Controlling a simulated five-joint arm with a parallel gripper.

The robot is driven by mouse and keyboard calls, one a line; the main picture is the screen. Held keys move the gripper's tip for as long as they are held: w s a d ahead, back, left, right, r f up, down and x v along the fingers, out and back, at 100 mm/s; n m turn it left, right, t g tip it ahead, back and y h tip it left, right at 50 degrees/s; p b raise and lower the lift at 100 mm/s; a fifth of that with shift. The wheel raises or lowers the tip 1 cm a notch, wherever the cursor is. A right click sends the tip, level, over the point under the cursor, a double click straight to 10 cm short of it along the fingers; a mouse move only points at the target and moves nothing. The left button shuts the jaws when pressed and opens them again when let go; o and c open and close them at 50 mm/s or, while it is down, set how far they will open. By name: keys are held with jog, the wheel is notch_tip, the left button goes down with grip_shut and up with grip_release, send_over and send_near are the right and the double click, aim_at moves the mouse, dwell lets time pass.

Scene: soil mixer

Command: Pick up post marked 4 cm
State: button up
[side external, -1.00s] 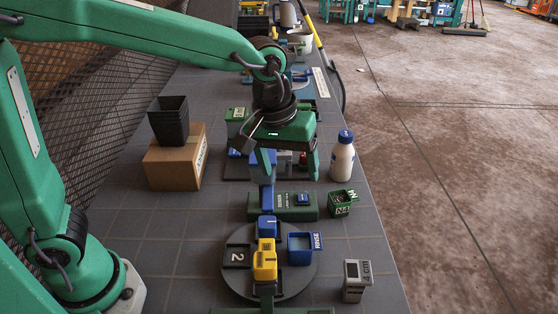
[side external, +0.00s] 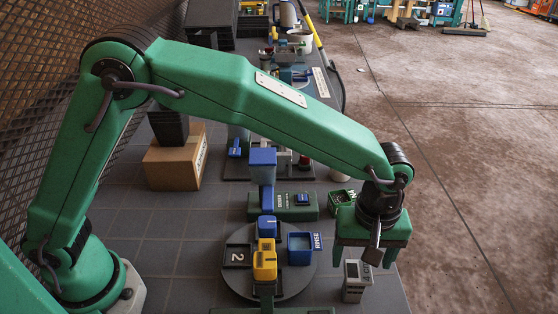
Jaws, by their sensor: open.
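The post marked 4 cm (side external: 354,287) is a grey block with a dark-windowed top, standing upright near the front right edge of the table. Its label is partly covered by a part of my gripper. My gripper (side external: 366,260) is green, points down and is open and empty. It hangs above and just behind the post in the picture, with one finger to the left and the other to the right. I cannot tell its exact height over the post.
A round turntable (side external: 290,290) with a yellow block (side external: 264,262), a blue RINSE cup (side external: 301,247) and a black tray marked 2 (side external: 237,256) lies left of the post. A green N4 box (side external: 341,199) stands behind. The table edge is close on the right.

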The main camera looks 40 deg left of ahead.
aim_at(359, 270)
jog(key=shift+f, duration=1.3)
jog(key=shift+f, duration=0.1)
jog(key=shift+f, duration=2.5)
jog(key=shift+c, duration=0.4)
jog(key=c, duration=1)
